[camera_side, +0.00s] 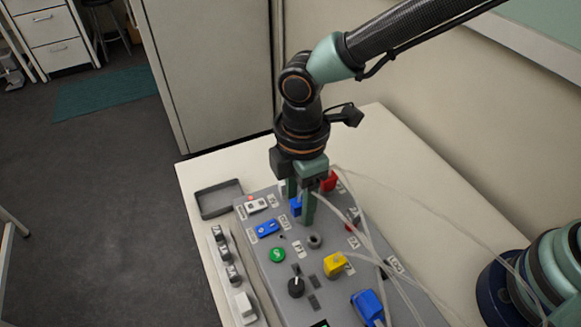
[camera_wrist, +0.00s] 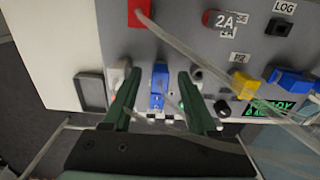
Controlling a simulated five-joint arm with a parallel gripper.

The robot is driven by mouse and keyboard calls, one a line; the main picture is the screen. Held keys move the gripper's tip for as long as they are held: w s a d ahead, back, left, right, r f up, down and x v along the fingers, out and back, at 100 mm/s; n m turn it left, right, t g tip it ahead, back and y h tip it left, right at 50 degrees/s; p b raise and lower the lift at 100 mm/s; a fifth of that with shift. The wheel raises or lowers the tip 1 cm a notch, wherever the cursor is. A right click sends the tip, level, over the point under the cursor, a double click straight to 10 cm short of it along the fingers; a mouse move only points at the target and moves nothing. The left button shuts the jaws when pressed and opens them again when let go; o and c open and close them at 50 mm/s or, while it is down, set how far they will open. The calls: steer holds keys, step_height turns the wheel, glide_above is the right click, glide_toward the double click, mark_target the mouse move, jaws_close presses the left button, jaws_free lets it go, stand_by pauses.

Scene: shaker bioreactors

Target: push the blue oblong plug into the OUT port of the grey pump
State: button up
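My gripper (camera_side: 298,205) points down over the grey panel, with its two green fingers apart. A blue block (camera_side: 296,207) shows between the fingers in the side view. In the wrist view, a gap separates this blue block (camera_wrist: 160,75) from each finger of my gripper (camera_wrist: 158,80). A larger blue oblong plug (camera_side: 367,306) with a pale tube sits at the panel's near right; it also shows in the wrist view (camera_wrist: 288,80). A dark round port (camera_side: 315,241) lies between my gripper and a yellow plug (camera_side: 335,264). I cannot read an OUT label.
A red plug (camera_side: 329,182) stands behind my gripper. Pale tubes loop across the panel's right side. A blue rocker (camera_side: 267,228), a green button (camera_side: 278,254) and a black knob (camera_side: 296,287) are on the panel. An empty grey tray (camera_side: 204,211) sits at its left.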

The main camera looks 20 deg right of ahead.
mark_target(300, 201)
step_height(300, 201, up, 12)
stand_by(0.6)
steer(key=d+r+m+t, duration=0.1)
steer(key=d+m+t, duration=0.1)
steer(key=d+m, duration=0.7)
steer(key=s+d+r+m+t, duration=0.1)
steer(key=d+m, duration=0.8)
steer(key=d, duration=1.1)
steer(key=r+t, duration=0.1)
steer(key=t, duration=0.1)
steer(key=shift+s+d+r+t, duration=0.15)
steer(key=shift+s+r+t, duration=0.05)
steer(key=shift+s+t, duration=0.1)
